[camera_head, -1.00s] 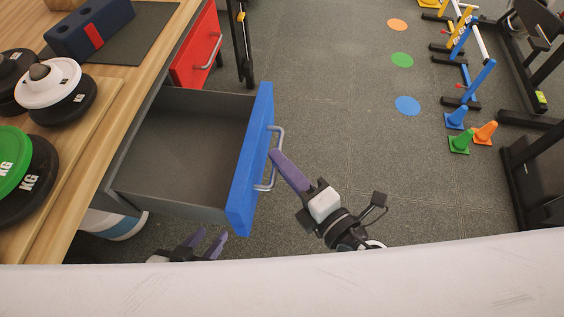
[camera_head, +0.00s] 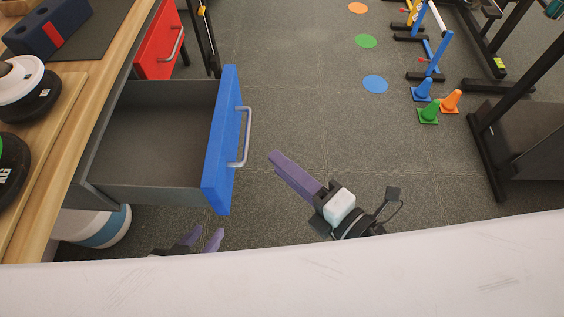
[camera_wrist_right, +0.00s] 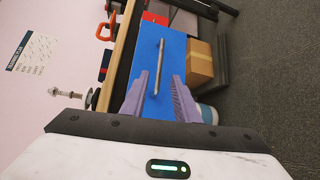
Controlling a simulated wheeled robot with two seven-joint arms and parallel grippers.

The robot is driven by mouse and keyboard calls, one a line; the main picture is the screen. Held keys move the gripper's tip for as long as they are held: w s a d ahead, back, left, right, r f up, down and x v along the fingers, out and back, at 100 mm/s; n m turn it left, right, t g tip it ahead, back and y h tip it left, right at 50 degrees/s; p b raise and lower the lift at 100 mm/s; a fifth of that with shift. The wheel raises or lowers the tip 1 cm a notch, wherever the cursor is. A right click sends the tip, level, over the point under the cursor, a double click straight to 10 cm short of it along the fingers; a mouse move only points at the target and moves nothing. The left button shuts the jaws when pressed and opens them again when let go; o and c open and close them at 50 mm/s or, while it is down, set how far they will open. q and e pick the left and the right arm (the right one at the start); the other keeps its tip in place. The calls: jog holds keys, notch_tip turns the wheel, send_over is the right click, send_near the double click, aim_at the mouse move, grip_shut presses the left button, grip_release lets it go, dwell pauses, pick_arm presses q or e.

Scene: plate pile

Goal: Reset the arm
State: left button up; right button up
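My right gripper (camera_head: 285,170) is over the floor to the right of the open drawer, apart from its handle. In the right wrist view its two purple fingers (camera_wrist_right: 161,92) stand apart with nothing between them. The blue-fronted drawer (camera_head: 222,140) is pulled out and its grey inside is empty. Its metal handle (camera_head: 245,137) is free; the handle also shows in the right wrist view (camera_wrist_right: 159,68), beyond the fingertips. My left gripper (camera_head: 206,238) is low in the head view below the drawer, its two purple fingers apart and empty, its base hidden by the white edge.
The wooden table (camera_head: 90,115) on the left bears weight plates (camera_head: 28,92) and a dark blue block (camera_head: 47,27). A red drawer (camera_head: 157,45) is beyond. Cones (camera_head: 428,112) and a black frame stand at right.

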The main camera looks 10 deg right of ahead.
pick_arm(q)
jog(key=shift+s+d, duration=0.1)
jog(key=shift+d, duration=0.05)
pick_arm(e)
jog(key=shift+s+d, duration=0.2)
jog(key=shift+s, duration=0.05)
